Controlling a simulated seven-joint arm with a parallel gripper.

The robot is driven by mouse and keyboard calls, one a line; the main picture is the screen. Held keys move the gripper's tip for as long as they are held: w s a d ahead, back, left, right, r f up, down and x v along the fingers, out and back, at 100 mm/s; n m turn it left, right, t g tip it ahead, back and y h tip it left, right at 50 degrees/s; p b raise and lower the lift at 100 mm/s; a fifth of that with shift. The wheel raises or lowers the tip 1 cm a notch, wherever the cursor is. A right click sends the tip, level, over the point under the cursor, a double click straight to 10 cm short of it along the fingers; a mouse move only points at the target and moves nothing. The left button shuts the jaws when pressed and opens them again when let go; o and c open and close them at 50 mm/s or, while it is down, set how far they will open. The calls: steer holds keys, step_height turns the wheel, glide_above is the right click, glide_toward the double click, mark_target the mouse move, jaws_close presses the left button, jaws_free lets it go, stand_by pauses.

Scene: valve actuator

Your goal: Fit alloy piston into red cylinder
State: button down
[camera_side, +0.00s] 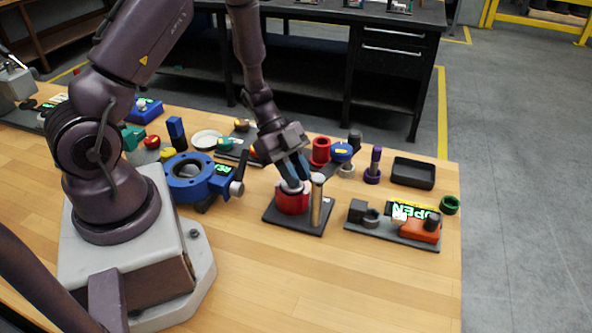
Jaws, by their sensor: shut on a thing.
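The red cylinder (293,203) stands upright on a dark square base plate (283,222), with a tan post (317,202) beside it on the right. My gripper (293,176) points down right above the red cylinder. Its blue-tipped fingers are shut on a pale metallic piece (291,187), which looks like the alloy piston, at the cylinder's mouth. The fingers hide much of the piston. I cannot tell how far it sits inside the cylinder.
A blue valve body (186,184) stands to the left. A fixture with a lit OPEN sign (413,211) and an orange block (419,230) is to the right. A black tray (413,173), red ring part (320,151) and purple part (373,172) stand behind. The front table is clear.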

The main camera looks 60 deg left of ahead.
steer(key=shift+f, duration=0.85)
steer(key=c, duration=1.1)
jaws_free()
steer(key=shift+f, duration=0.1)
steer(key=shift+c, duration=0.2)
steer(key=shift+o, duration=0.9)
steer(key=shift+a+r, duration=0.3)
steer(key=v, duration=1.2)
steer(key=shift+a, duration=0.1)
